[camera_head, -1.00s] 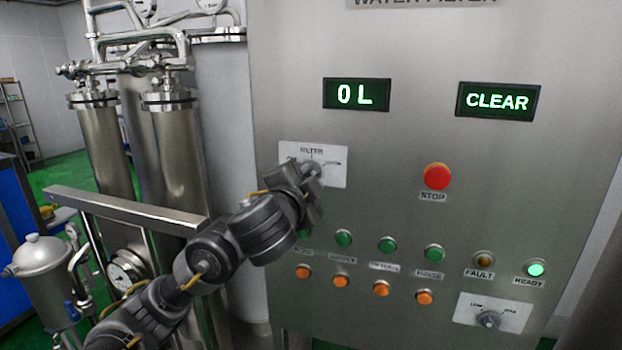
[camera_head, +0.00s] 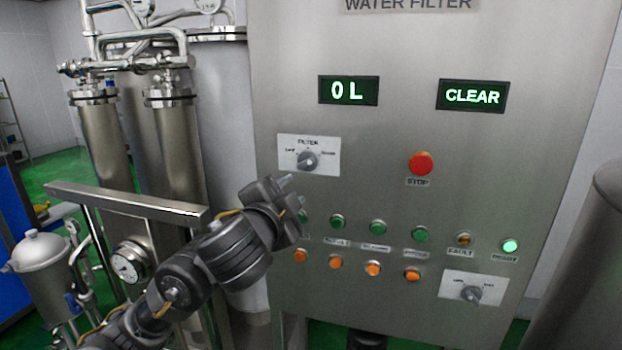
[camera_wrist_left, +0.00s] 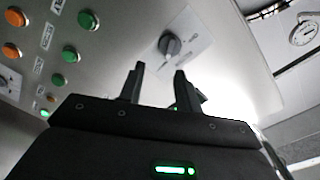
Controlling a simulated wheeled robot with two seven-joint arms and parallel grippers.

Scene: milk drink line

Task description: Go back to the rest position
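My left gripper (camera_head: 290,184) is in front of the lower left part of the water filter panel (camera_head: 390,140), below the filter selector knob (camera_head: 308,160). In the left wrist view its two fingers (camera_wrist_left: 158,84) stand apart with nothing between them. The filter knob (camera_wrist_left: 170,45) shows beyond the fingertips, with a clear gap. The gripper and forearm hide part of the leftmost green button. My right gripper is not in view.
The panel carries a red stop button (camera_head: 421,163), rows of green and orange buttons, a lit ready lamp (camera_head: 510,246) and a second knob (camera_head: 470,294). Displays read "0 L" (camera_head: 348,90) and "CLEAR" (camera_head: 473,95). A metal rail (camera_head: 125,203) and steel tanks stand left.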

